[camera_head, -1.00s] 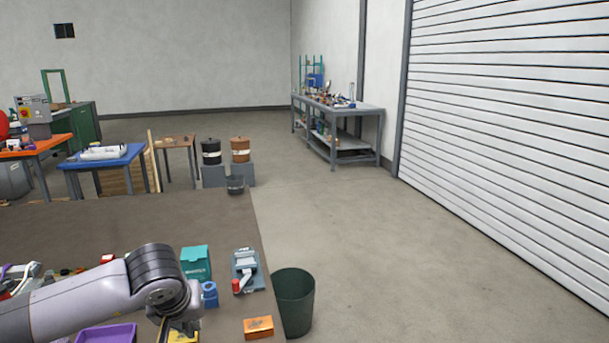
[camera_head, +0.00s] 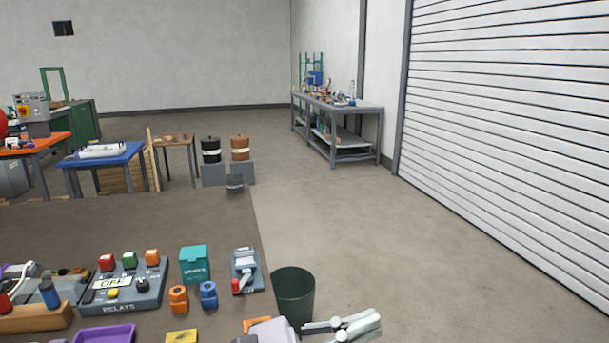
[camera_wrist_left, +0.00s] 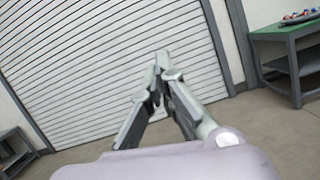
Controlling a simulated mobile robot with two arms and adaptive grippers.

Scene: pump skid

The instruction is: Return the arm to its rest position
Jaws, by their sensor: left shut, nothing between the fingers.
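My left gripper (camera_head: 360,323) shows at the bottom of the head view, right of the workbench (camera_head: 150,222) and just in front of the green bin. It is shut and empty, with grey fingers pointing to the right. In the left wrist view the two fingers (camera_wrist_left: 163,72) come together at their tips, with nothing between them. They point towards the roller door (camera_wrist_left: 95,60), well apart from it. Most of the left arm is out of the head view. My right gripper is in neither view.
A dark green bin (camera_head: 293,293) stands at the bench's right edge. The bench holds a relay box (camera_head: 128,288), a teal box (camera_head: 195,264), orange and blue parts and a purple tray (camera_head: 105,334). Open floor lies to the right, up to the roller door (camera_head: 520,120).

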